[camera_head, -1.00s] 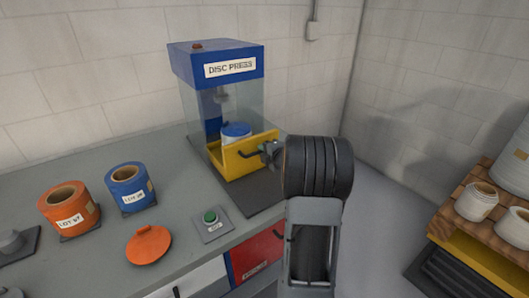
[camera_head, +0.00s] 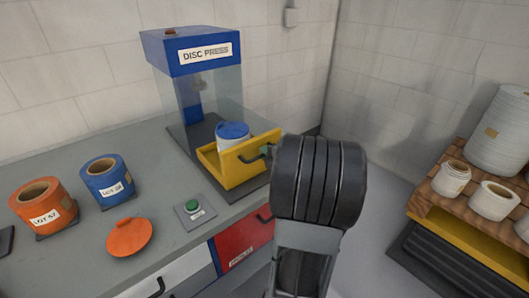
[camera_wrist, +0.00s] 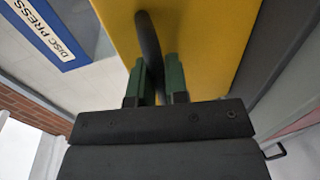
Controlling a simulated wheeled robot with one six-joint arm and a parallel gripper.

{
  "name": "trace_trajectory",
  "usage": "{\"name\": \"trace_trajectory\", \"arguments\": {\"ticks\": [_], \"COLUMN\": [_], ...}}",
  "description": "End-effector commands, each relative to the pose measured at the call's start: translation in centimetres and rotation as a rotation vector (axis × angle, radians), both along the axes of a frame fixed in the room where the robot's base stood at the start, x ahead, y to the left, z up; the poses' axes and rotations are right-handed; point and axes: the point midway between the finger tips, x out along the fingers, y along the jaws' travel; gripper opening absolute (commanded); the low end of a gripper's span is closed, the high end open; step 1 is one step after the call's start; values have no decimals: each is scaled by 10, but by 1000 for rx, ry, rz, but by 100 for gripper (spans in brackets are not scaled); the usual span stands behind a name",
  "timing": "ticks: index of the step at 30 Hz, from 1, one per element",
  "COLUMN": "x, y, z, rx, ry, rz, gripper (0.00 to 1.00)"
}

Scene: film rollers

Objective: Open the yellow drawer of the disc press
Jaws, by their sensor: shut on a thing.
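The disc press (camera_head: 207,95) is a blue-topped cabinet with clear walls on the grey bench. Its yellow drawer (camera_head: 222,172) stands out from the front, and a blue-and-white round container (camera_head: 233,137) sits in it. In the wrist view the yellow front (camera_wrist: 195,50) fills the upper middle, with a dark curved handle (camera_wrist: 149,45) on it. My gripper (camera_wrist: 160,75) has its green fingers closed around this handle. In the head view my gripper (camera_head: 268,152) is at the drawer front, largely hidden behind my dark wrist.
A green button (camera_head: 192,206) sits on the bench in front of the press. An orange lid (camera_head: 129,238), a blue roll (camera_head: 107,182) and an orange roll (camera_head: 43,206) are to the left. A wooden shelf (camera_head: 450,205) with white rolls stands at right.

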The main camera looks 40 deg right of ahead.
Motion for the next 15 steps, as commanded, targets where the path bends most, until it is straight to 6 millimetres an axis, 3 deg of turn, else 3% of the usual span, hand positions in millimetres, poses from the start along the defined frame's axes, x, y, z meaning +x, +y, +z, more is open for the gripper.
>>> {"name": "trace_trajectory", "arguments": {"ticks": [7, 8, 15], "x": [0, 0, 1], "y": [0, 0, 1], "z": [0, 0, 0], "rx": [0, 0, -1], "ry": [1, 1, 0], "rz": [1, 1, 1], "gripper": [0, 17, 39]}}
